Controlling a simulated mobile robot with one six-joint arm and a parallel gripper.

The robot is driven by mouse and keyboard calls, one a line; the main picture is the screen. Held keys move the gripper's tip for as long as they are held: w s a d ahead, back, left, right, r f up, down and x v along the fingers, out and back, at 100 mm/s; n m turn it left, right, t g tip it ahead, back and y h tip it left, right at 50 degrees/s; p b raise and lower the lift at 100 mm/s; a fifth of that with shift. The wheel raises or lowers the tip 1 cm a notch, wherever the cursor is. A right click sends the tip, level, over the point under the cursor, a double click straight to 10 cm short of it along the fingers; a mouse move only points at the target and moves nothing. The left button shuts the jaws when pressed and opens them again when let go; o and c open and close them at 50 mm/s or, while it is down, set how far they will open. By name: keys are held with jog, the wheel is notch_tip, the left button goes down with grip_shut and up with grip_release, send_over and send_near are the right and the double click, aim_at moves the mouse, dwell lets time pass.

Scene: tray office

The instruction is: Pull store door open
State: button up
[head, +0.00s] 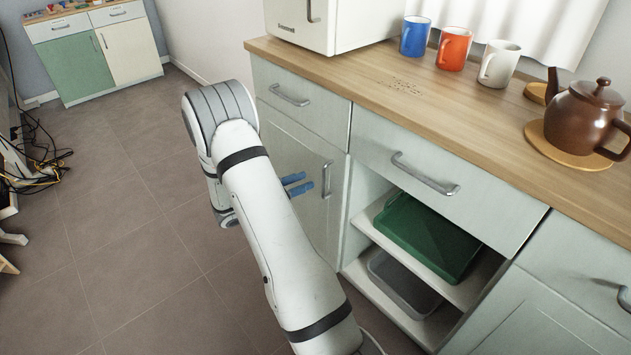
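A pale grey-green cabinet door (312,222) is under the left drawer of the counter and looks shut. Its upright metal handle (326,180) is near the door's right edge. My gripper (297,184) shows as two blue fingertips just left of the handle, with a gap between them. It looks open and empty, and the handle appears to be beyond the tips. My white arm hides the gripper's body and the lower left part of the door.
Right of the door, an open compartment holds a green tray (425,235) and a grey tray (403,284). Mugs (453,48) and a brown teapot (585,115) stand on the wooden counter (420,97). The floor (130,220) on the left is clear; cables (35,165) lie at its far left.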

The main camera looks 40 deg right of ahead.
jog(key=d, duration=0.3)
jog(key=d+b, duration=0.1)
jog(key=d, duration=0.1)
jog(key=shift+s, duration=0.3)
grip_shut()
